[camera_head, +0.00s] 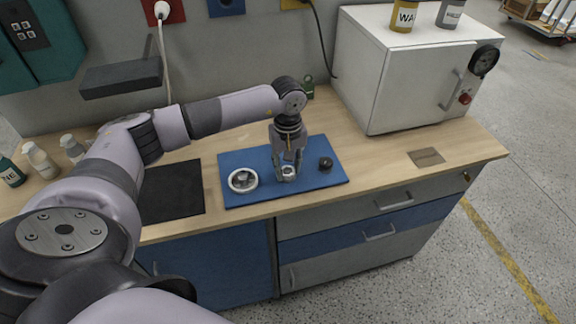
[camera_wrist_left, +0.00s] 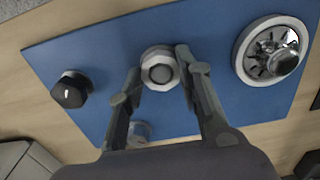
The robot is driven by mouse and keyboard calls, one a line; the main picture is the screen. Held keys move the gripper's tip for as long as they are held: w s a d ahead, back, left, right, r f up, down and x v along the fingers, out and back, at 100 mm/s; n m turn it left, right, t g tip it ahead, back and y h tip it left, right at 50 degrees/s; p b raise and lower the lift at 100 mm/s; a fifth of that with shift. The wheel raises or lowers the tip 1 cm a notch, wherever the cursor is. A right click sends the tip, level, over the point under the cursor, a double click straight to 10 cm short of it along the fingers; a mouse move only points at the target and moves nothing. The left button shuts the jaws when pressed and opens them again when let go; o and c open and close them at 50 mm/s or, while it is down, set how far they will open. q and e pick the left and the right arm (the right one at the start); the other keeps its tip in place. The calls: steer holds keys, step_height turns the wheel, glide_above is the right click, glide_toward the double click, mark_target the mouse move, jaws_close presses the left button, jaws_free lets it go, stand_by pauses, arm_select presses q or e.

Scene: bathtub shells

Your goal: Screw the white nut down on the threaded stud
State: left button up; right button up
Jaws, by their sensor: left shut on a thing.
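The white nut (camera_wrist_left: 160,68) is a pale hexagonal piece with a round grey centre, on the blue mat. In the head view it shows small (camera_head: 288,172) under my left gripper (camera_head: 286,170). My left gripper also shows in the wrist view (camera_wrist_left: 157,72), pointing down, with its two fingers on either side of the nut and shut on it. The stud's thread is not visible; I cannot tell how far down the nut sits. A pale grey round piece (camera_wrist_left: 140,131) is partly hidden between the fingers. My right gripper is not in view.
A black mat (camera_head: 172,192) lies to the left. A white cabinet (camera_head: 400,85) stands at the back right. The bench front right is mostly clear.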

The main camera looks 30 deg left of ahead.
arm_select(q)
steer(key=shift+f+m+b, duration=0.15)
steer(key=shift+m+b, duration=0.5)
steer(key=shift+m, duration=0.15)
steer(key=m+b, duration=0.3)
steer(key=m, duration=0.1)
steer(key=shift+m, duration=0.3)
steer(key=m+b, duration=0.2)
steer(key=m, duration=0.3)
steer(key=shift+b, duration=0.4)
steer(key=shift+a+m, duration=0.1)
steer(key=shift+m, duration=0.8)
steer(key=o, duration=1.2)
steer(key=shift+c, duration=0.6)
steer(key=shift+b, duration=0.3)
